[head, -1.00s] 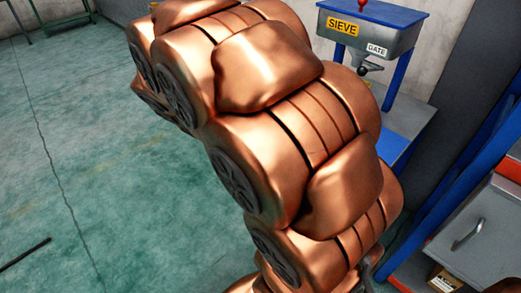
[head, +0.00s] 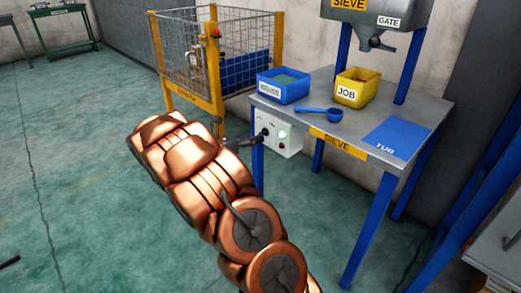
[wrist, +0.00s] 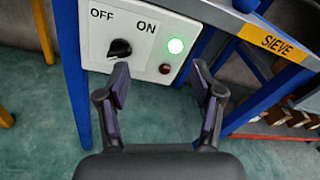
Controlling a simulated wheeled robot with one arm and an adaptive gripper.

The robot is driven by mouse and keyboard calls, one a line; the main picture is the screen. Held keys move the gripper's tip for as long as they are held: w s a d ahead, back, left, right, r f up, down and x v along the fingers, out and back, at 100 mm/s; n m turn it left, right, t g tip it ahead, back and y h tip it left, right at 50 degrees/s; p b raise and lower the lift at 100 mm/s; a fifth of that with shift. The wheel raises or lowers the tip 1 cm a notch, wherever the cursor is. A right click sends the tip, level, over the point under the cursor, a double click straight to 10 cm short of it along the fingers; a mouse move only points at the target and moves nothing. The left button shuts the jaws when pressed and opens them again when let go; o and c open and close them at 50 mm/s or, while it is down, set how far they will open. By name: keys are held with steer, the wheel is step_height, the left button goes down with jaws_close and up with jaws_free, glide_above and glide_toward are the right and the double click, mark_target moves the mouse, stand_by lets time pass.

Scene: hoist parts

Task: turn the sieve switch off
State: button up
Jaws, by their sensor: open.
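The sieve switch is a black rotary knob (wrist: 120,48) on a pale control box (wrist: 150,20), below the labels OFF and ON. Which label the knob points to is hard to tell. A green lamp (wrist: 175,46) to its right is lit, with a dark red button or lamp (wrist: 165,69) below it. The box (head: 289,143) hangs under the front left of the sieve table (head: 345,118). My gripper (wrist: 163,82) is open and empty in front of the box. Its left finger is just below and beside the knob, with no clear contact.
On the table are a blue bin (head: 284,90), a yellow JOB bin (head: 358,92), a blue scoop (head: 318,114) and a blue TUB mat (head: 398,136). A blue table leg (wrist: 72,60) stands left of the box. A yellow mesh cage (head: 190,90) is behind.

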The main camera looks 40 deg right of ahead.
steer(key=w+f+n+t+h+b, duration=0.1)
steer(key=w+f+n+t+b, duration=0.15)
steer(key=w+f, duration=0.2)
steer(key=d+b, duration=0.2)
steer(key=d, duration=0.6)
steer(key=shift+s+d+f+g, duration=0.2)
steer(key=shift+s+f+g, duration=0.05)
steer(key=shift+g, duration=0.2)
steer(key=c, duration=1.1)
steer(key=shift+c, duration=0.2)
